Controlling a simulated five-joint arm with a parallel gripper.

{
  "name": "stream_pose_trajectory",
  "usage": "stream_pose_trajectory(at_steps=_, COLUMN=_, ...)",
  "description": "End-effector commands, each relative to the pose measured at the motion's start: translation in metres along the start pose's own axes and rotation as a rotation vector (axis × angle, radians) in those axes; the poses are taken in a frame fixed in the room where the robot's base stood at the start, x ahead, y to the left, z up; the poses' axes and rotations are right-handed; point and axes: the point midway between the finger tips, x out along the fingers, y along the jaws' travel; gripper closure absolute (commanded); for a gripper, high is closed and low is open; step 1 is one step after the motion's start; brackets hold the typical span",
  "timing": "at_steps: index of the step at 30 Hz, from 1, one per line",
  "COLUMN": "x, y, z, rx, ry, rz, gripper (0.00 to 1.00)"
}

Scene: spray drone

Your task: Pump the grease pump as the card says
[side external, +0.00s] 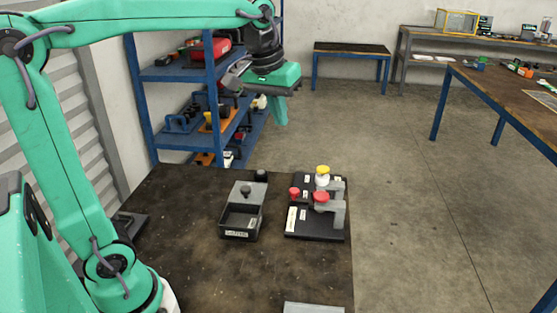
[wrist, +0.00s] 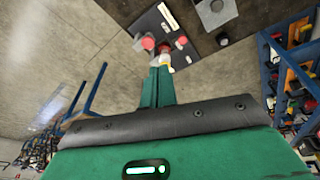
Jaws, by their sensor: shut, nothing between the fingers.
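A black base plate (side external: 316,236) on the table carries grey brackets, a large red knob (side external: 320,197), a smaller red knob (side external: 294,193) and a yellow-topped white knob (side external: 323,171). Which part is the grease pump I cannot tell. White labels (side external: 291,219) on the plate are too small to read. My gripper (side external: 280,124) is shut and empty, pointing down, above and behind the plate. In the wrist view its fingertips (wrist: 160,70) appear close to the knobs (wrist: 148,43), but the side view shows them apart. A pale flat piece (side external: 313,308) at the table's front edge may be the card.
A dark labelled tray (side external: 241,222) with a grey knobbed top stands left of the plate. A black knob (side external: 261,175) is behind it. Blue shelves (side external: 190,73) stand behind the dark table (side external: 185,240).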

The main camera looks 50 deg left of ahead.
Motion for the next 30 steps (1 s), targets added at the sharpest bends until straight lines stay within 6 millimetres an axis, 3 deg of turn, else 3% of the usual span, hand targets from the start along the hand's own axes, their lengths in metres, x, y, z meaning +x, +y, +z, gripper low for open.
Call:
stream_pose_trajectory(at_steps=14, x=0.022, y=0.015, z=-0.074, rx=-0.163, ry=-0.095, rz=-0.043, gripper=1.0)
stream_pose_trajectory(at_steps=30, x=0.072, y=0.024, z=-0.139, rx=-0.345, ry=-0.193, rz=-0.105, gripper=1.0)
